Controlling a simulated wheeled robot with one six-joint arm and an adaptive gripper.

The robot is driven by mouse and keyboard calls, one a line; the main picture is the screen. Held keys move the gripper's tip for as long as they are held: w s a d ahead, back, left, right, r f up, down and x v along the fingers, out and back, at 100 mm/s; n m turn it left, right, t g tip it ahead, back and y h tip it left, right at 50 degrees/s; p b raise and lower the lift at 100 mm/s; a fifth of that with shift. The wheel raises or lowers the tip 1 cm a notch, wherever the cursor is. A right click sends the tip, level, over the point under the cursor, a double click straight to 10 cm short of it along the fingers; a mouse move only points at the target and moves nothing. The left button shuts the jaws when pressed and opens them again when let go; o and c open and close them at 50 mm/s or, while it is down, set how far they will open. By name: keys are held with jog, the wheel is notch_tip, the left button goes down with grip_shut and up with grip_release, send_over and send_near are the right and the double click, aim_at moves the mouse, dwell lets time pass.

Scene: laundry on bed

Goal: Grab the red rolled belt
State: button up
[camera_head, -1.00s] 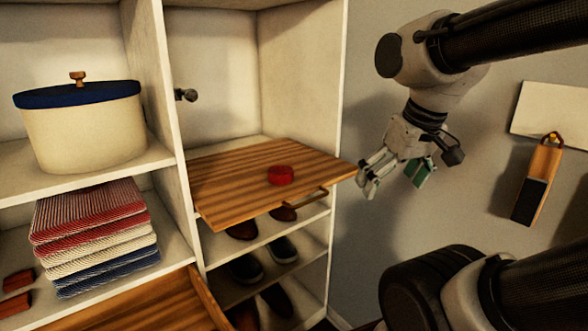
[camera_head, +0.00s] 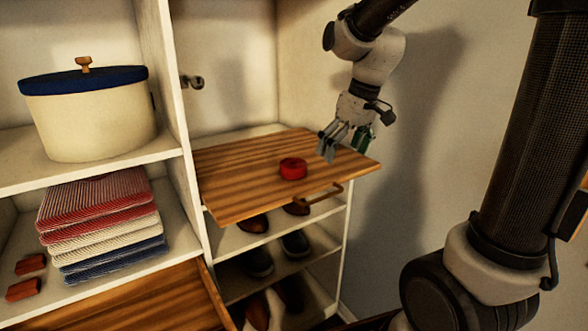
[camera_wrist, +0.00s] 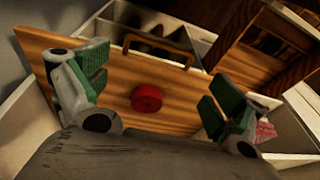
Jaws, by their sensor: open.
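The red rolled belt (camera_head: 293,169) is a small round coil lying flat on a striped wooden board (camera_head: 235,190) with a handle on its front edge. My gripper (camera_head: 343,150) is above the right part of the board, to the right of the belt, pointing down. In the wrist view the belt (camera_wrist: 147,98) lies between and beyond my gripper's two green-padded fingers (camera_wrist: 150,95), which are spread wide. The gripper is open and empty, apart from the belt.
Shelves with shoes (camera_head: 296,243) are under the board. To the left stand a cream box with a blue lid (camera_head: 92,120) and a stack of folded cloths (camera_head: 100,225). A white divider (camera_head: 168,100) rises left of the board. An open wooden drawer (camera_head: 150,300) is lower left.

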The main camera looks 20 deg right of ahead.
aim_at(294, 163)
jog(key=w+a+n, duration=0.1)
jog(key=w, duration=0.3)
jog(key=w+a+f+n+y, duration=0.1)
jog(key=w+a+n, duration=0.1)
jog(key=w, duration=0.2)
jog(key=w+a+n, duration=0.2)
jog(key=w, duration=0.2)
jog(key=shift+w+a+f+t, duration=0.25)
jog(key=shift+w+f+t, duration=0.1)
jog(key=shift+f+t, duration=0.05)
jog(key=x, duration=0.7)
jog(key=shift+w+a+f, duration=0.1)
jog(key=shift+w+f, duration=0.05)
jog(key=shift+w, duration=0.25)
jog(key=shift+y, duration=0.3)
jog(key=c, duration=1.2)
